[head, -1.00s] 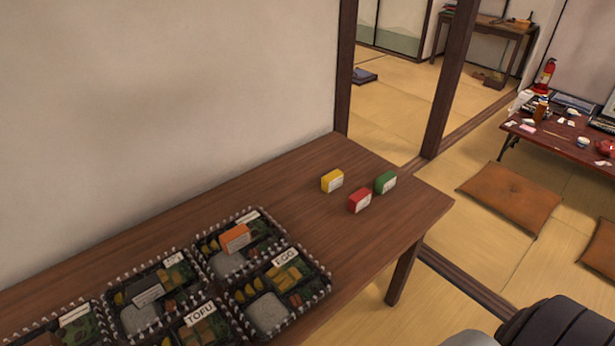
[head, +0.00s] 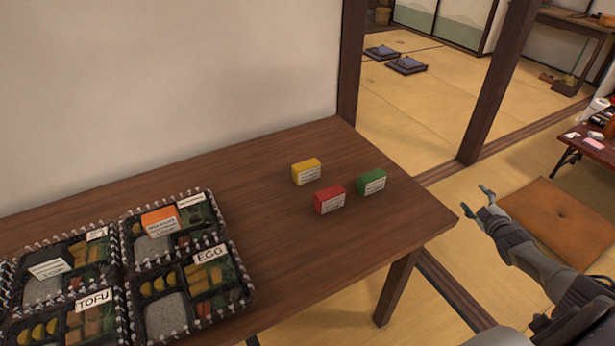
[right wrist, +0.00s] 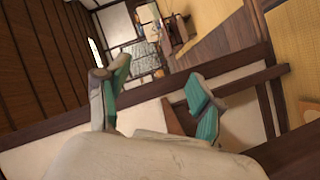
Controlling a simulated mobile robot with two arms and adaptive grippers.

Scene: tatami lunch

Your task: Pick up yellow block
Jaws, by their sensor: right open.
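The yellow block (head: 306,172) stands on the brown wooden table (head: 260,215), toward its back right part. A red block (head: 329,200) is in front of it and slightly right, and a green block (head: 371,182) is to its right. My right gripper (head: 475,201) is open and empty, beyond the table's right edge and apart from all the blocks. In the right wrist view its two fingers (right wrist: 158,88) are spread with nothing between them, and no block shows there. My left gripper is not in view.
Several bento boxes (head: 250,296) with labels fill the table's left part; an orange block (head: 160,221) sits on one. The wall (head: 180,90) rises behind the table. A wooden post (head: 497,80) and a floor cushion (head: 555,222) are to the right. The table between boxes and blocks is clear.

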